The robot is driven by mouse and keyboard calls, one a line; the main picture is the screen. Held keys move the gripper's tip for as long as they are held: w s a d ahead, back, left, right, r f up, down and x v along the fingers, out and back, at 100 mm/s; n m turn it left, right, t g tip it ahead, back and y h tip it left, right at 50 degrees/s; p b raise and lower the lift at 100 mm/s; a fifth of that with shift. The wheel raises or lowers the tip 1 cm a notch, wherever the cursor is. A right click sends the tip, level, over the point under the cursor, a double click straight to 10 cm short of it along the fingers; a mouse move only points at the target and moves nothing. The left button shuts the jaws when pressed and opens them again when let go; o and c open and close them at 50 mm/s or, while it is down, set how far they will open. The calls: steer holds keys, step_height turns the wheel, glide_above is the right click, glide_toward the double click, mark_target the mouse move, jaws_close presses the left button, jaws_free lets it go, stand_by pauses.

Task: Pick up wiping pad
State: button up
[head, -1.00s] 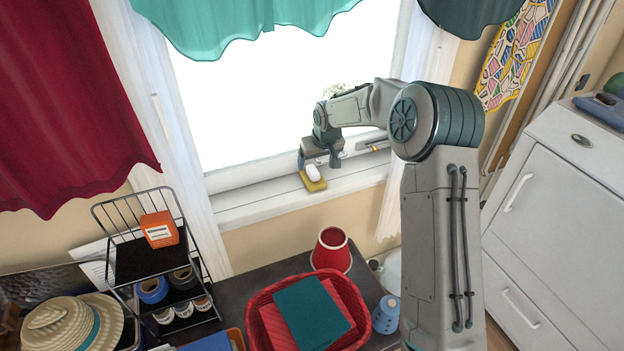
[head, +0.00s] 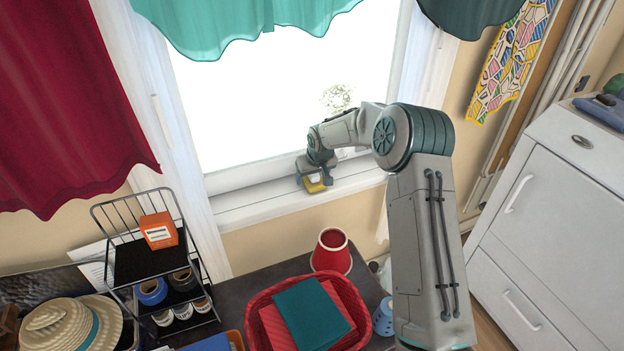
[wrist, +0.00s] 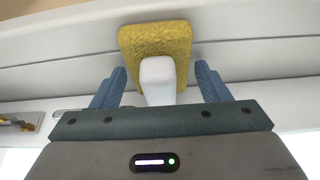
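The wiping pad (head: 316,186) is a yellow pad with a white handle, on the white window sill (head: 260,209). In the wrist view, its yellow part (wrist: 155,45) lies flat behind the upright white handle (wrist: 157,78). My gripper (head: 314,171) is at the pad, low over the sill. Its two blue fingers (wrist: 161,72) are spread, one on each side of the white handle, with a visible gap on both sides. In the head view the gripper hides the handle and part of the pad.
The window glass is close behind my gripper. A window latch (wrist: 18,124) shows at the left in the wrist view. Below the sill, a table holds a red basket (head: 259,300), a red lampshade-like object (head: 331,253) and a wire rack (head: 130,222). A white cabinet (head: 540,200) stands right.

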steer(key=c, duration=0.6)
steer(key=shift+c, duration=0.2)
steer(key=shift+r, duration=0.5)
steer(key=s+d, duration=0.3)
steer(key=s, duration=0.5)
steer(key=s+d, duration=0.3)
steer(key=s, duration=0.5)
steer(key=shift+s+d+r, duration=0.25)
steer(key=shift+s+d, duration=0.05)
steer(key=shift+s, duration=0.1)
steer(key=shift+o, duration=0.5)
